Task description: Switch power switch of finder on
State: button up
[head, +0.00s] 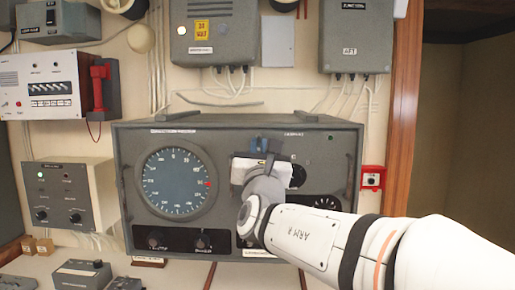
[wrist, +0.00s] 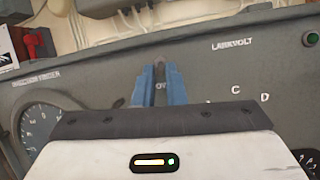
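The direction finder is a grey cabinet (head: 222,146) on the wall, with a large round blue dial (head: 178,182) on its left half. My gripper (head: 265,146) is in front of the upper middle of its face, right of the dial. In the wrist view, two blue fingers (wrist: 160,75) point at the panel (wrist: 85,90) with a narrow gap between them. A small greyish, knob-like piece (wrist: 160,62) shows between the tips, and part of a label shows in the gap. I cannot tell whether the fingers touch the piece. My wrist hides the panel below.
A green lamp (wrist: 311,39) sits at the panel's upper right. A red box (head: 373,178) is on the wall to the right, and a red handset (head: 101,90) hangs at the upper left. A smaller control box (head: 68,190) is at left.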

aim_at(258, 136)
grip_shut()
jog(key=shift+d, duration=0.1)
jog(key=shift+r, duration=0.1)
jog(key=r+g+p, duration=0.1)
jog(key=p, duration=0.3)
jog(key=shift+s+r+g, duration=0.15)
jog(key=shift+g, duration=0.25)
jog(key=g+p, duration=0.1)
jog(key=p, duration=0.1)
jog(key=g+p, duration=0.1)
jog(key=p, duration=0.1)
jog(key=shift+r+m+g, duration=0.25)
jog(key=shift+m+g, duration=0.05)
jog(key=shift+r+g+p, duration=0.2)
jog(key=shift+g+p, duration=0.3)
jog(key=shift+g, duration=0.2)
jog(key=shift+r+g, duration=0.25)
jog(key=shift+g, duration=0.5)
jog(key=shift+r+g, duration=0.25)
jog(key=shift+g, duration=0.5)
jog(key=shift+r+g+h, duration=0.15)
jog(key=shift+g+h, duration=0.15)
jog(key=shift+g, duration=0.1)
